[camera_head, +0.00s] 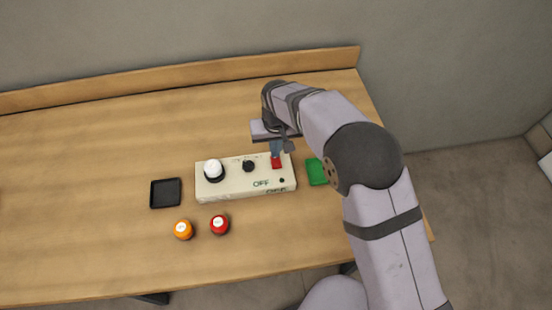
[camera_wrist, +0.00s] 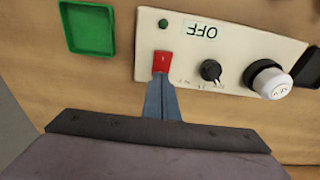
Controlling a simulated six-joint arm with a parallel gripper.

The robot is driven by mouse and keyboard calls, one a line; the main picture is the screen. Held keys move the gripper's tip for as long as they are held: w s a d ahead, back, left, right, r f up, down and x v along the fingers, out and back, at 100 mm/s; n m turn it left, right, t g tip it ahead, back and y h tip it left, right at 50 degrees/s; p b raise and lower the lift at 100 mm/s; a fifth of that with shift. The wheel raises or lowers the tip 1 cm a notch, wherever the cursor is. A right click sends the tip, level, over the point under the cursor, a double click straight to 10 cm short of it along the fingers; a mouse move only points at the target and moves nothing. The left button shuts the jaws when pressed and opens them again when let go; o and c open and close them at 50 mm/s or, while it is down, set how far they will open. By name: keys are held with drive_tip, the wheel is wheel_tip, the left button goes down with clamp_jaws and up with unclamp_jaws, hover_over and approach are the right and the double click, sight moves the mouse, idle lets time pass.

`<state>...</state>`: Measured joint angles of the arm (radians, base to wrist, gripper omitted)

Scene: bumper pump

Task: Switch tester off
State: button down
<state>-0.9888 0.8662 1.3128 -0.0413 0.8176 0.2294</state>
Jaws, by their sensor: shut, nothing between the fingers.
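The tester (camera_head: 232,186) is a cream box lying on the table, marked OFF near its front edge. A red switch (camera_head: 276,163) stands at the right part of its top; the switch (camera_wrist: 163,61) also shows in the wrist view. My gripper (camera_head: 275,154) is shut and empty, with its blue-grey fingertips (camera_wrist: 160,78) right at the red switch. I cannot tell whether they touch it. A small round indicator (camera_wrist: 163,23) on the box looks dark green.
On the tester are a black knob (camera_head: 248,166) and a white-topped button (camera_head: 213,169). A black tray (camera_head: 166,193) lies left, a green tray (camera_head: 317,172) right. An orange cap (camera_head: 183,230) and a red cap (camera_head: 220,225) stand in front. The table's left part is clear.

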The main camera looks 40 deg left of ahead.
drive_tip(key=shift+r+p, duration=1.85)
drive_tip(key=shift+r, duration=1.1)
